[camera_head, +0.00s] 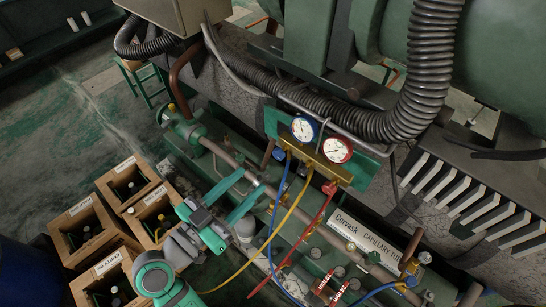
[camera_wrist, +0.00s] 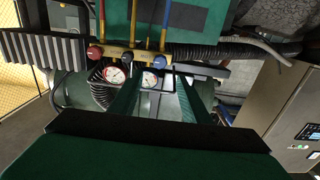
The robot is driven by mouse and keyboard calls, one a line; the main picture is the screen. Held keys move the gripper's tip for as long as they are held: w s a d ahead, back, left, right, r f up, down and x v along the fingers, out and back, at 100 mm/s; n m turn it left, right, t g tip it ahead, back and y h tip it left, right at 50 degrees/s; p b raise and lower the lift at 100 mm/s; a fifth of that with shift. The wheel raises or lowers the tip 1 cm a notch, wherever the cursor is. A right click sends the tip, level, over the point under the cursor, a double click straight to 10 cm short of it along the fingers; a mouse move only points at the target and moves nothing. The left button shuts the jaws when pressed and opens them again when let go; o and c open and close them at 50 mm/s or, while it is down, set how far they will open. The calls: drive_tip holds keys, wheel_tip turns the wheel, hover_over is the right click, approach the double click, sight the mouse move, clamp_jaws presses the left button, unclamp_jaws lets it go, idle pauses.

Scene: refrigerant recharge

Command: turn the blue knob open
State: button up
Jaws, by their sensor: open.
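The blue knob (camera_head: 279,154) is on the left end of the brass manifold (camera_head: 318,166) in the head view, below the blue-rimmed gauge (camera_head: 303,128). The red knob (camera_head: 330,187) is at the other end. My gripper (camera_head: 254,179) is open and empty. Its two green fingers point up toward the blue knob, with a gap left between them and the manifold. In the wrist view, seen upside down, the blue knob (camera_wrist: 158,61) appears between and beyond the fingertips (camera_wrist: 158,80). The red knob (camera_wrist: 95,52) lies outside them to the left.
The red-rimmed gauge (camera_head: 337,150) sits beside the blue one. Blue, yellow (camera_head: 288,214) and red hoses hang from the manifold close to my fingers. Pipes and a thick corrugated hose (camera_head: 375,125) run nearby. Wooden crates with bottles (camera_head: 84,225) stand on the floor at lower left.

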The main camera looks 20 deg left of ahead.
sight(276, 156)
drive_tip(key=x, duration=1)
drive_tip(key=shift+w+d+f, duration=0.1)
drive_tip(key=shift+w, duration=0.1)
drive_tip(key=c, duration=1)
